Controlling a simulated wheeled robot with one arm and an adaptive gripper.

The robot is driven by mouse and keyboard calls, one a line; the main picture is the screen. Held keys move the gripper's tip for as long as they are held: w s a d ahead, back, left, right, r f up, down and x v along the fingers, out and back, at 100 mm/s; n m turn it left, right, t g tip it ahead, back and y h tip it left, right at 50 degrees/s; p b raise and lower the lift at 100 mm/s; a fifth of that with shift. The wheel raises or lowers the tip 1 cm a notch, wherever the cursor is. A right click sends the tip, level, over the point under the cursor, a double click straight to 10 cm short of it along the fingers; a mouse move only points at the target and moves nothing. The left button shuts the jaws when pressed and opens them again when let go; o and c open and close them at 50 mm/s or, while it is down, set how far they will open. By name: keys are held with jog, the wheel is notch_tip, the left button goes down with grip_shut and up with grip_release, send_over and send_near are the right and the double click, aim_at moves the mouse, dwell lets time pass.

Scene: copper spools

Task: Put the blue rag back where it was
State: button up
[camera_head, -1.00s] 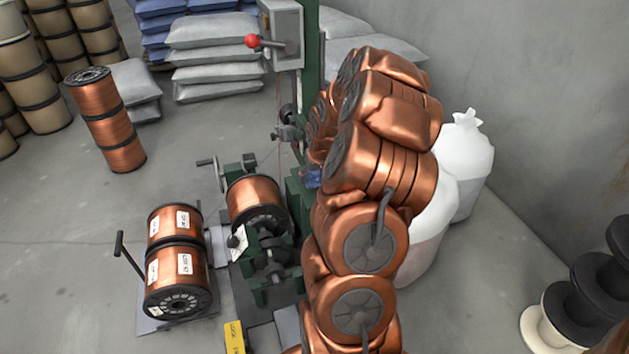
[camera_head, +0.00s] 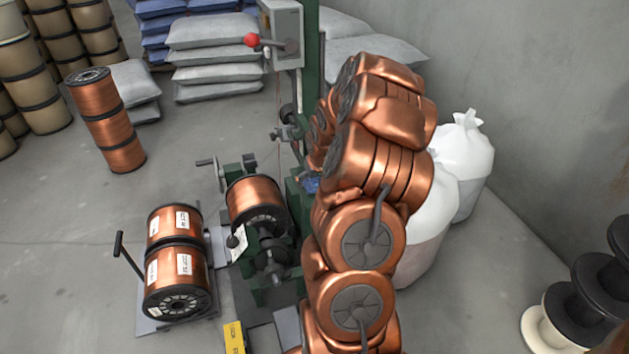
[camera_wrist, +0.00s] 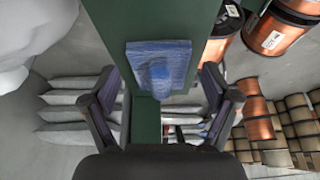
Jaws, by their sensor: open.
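The blue rag (camera_wrist: 160,68) lies as a roughly square, crumpled patch on the green machine's surface (camera_wrist: 145,20) in the wrist view. A small part of the rag also shows in the head view (camera_head: 311,185), beside my copper-coloured arm, which hides the rest. My gripper (camera_wrist: 160,76) is open, with one dark finger on each side of the rag in the picture. I see clear gaps between the fingers and the rag, and nothing is held. I cannot tell how far above the rag the fingers are. The head view does not show my fingers clearly.
The green machine has a control box with a red-knobbed lever (camera_head: 252,40) and a mounted copper spool (camera_head: 256,200). Two labelled spools (camera_head: 178,275) stand on a cart at left. White sacks (camera_head: 463,160) stand right of my arm. Open floor lies left.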

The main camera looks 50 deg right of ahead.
jog(key=shift+r, duration=0.1)
jog(key=shift+v, duration=0.8)
jog(key=p+v, duration=0.1)
jog(key=v, duration=0.9)
jog(key=s+a+r+n+g+y, duration=0.1)
jog(key=s+a+r+n, duration=0.1)
jog(key=a, duration=0.8)
jog(key=s+a+r+n+g+y, duration=0.1)
jog(key=a+r, duration=0.1)
jog(key=a, duration=0.8)
jog(key=s+a+r+n+g, duration=0.1)
jog(key=s+a+g, duration=0.3)
jog(key=s+a, duration=1.3)
jog(key=s+n, duration=0.1)
jog(key=s, duration=0.1)
jog(key=shift+s+r+n+g, duration=0.15)
jog(key=shift+s+n+g, duration=0.15)
jog(key=shift+s+n, duration=0.1)
